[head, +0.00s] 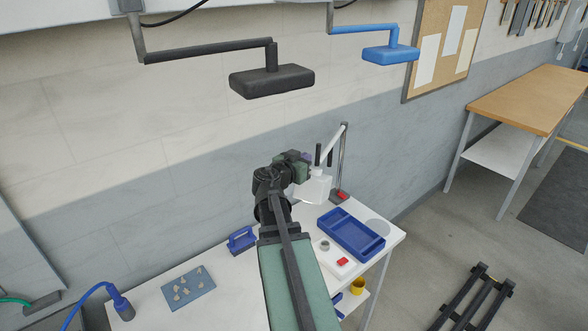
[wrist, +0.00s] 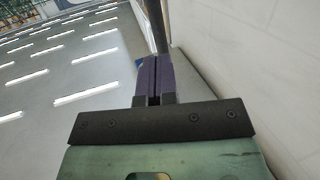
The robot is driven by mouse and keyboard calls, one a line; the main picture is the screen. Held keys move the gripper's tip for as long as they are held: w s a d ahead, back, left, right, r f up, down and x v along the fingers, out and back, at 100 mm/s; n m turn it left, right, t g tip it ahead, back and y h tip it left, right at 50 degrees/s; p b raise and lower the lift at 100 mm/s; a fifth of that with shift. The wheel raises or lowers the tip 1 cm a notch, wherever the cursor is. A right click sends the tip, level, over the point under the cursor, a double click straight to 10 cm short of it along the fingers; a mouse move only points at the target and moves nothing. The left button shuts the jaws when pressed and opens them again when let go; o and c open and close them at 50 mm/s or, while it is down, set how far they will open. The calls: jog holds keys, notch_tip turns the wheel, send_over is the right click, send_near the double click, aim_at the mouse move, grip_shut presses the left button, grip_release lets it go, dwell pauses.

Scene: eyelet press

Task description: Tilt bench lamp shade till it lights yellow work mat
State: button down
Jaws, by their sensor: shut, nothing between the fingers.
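A lamp with a white shade (head: 312,190) stands on the white bench in the head view. Its pale arm (head: 332,146) meets an upright grey post (head: 342,165), and the shade's opening faces roughly downward. My gripper (head: 306,157) is just above and left of the shade, close to the lamp arm; I cannot tell whether it touches. In the wrist view my gripper's purple fingers (wrist: 153,80) are together with nothing between them, and a grey post (wrist: 154,25) rises just beyond. I cannot see a yellow work mat in either view; my arm hides part of the bench.
The bench (head: 232,290) holds a blue tray (head: 351,234), a blue mat with small pieces (head: 188,290) and a blue item (head: 241,240). A yellow cup (head: 357,286) stands below. Black (head: 272,82) and blue (head: 390,54) fixtures hang on the wall above.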

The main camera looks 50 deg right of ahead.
aim_at(317, 153)
jog(key=shift+w+d+f, duration=0.1)
jog(key=shift+d+f, duration=0.05)
jog(key=shift+d, duration=0.9)
jog(key=shift+w+d+f, duration=0.1)
jog(key=shift+d, duration=0.9)
jog(key=shift+d, duration=0.1)
jog(key=shift+w+d, duration=0.15)
jog(key=shift+d, duration=0.55)
jog(key=shift+a+r, duration=0.1)
